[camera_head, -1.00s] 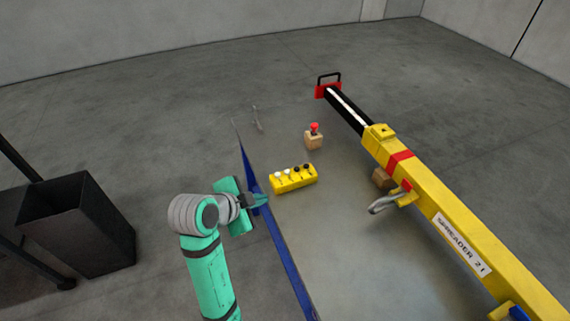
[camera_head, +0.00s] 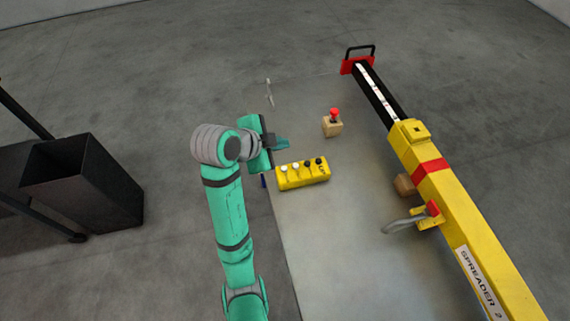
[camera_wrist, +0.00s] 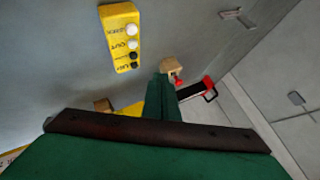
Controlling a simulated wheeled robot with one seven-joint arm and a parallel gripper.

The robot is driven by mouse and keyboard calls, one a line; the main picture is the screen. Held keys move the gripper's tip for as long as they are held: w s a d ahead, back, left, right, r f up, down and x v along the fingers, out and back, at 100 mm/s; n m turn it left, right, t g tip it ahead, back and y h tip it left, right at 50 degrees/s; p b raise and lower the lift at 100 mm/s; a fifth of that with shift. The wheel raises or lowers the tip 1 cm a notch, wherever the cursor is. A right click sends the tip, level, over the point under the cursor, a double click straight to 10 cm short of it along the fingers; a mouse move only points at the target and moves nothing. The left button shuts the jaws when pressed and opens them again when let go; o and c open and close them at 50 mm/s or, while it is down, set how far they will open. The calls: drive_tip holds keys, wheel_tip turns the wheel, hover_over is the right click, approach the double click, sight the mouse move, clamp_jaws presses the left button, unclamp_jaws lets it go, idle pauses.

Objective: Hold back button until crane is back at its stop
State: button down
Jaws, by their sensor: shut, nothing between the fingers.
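A yellow control box (camera_head: 303,183) with white and black buttons lies on the pale surface in the head view. It also shows at the top of the wrist view (camera_wrist: 117,20), with partly readable labels by its buttons. My gripper (camera_head: 283,144) is shut and empty, just beyond the box's left end and apart from it. Its closed fingers show in the wrist view (camera_wrist: 163,98). The yellow spreader beam (camera_head: 450,205) runs along the right, with a red band, a black rail (camera_head: 380,95) and a red end plate (camera_head: 357,65). I cannot tell which button is back.
A red mushroom button (camera_head: 335,112) on a wooden block (camera_head: 332,128) stands behind the box. A grey tool (camera_head: 269,92) lies farther back. A grey hook (camera_head: 405,224) juts from the beam. A black bin (camera_head: 95,180) stands left. Floor between bin and arm is clear.

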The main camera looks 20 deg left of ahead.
hover_over(283, 170)
drive_tip(key=f, duration=0.7)
drive_tip(key=shift+s+a, duration=0.25)
drive_tip(key=shift+a, duration=0.05)
drive_tip(key=shift+f, duration=0.9)
drive_tip(key=shift+w, duration=0.3)
idle(0.6)
drive_tip(key=shift+d, duration=0.25)
drive_tip(key=shift+s+a+f, duration=0.4)
drive_tip(key=shift+d, duration=0.15)
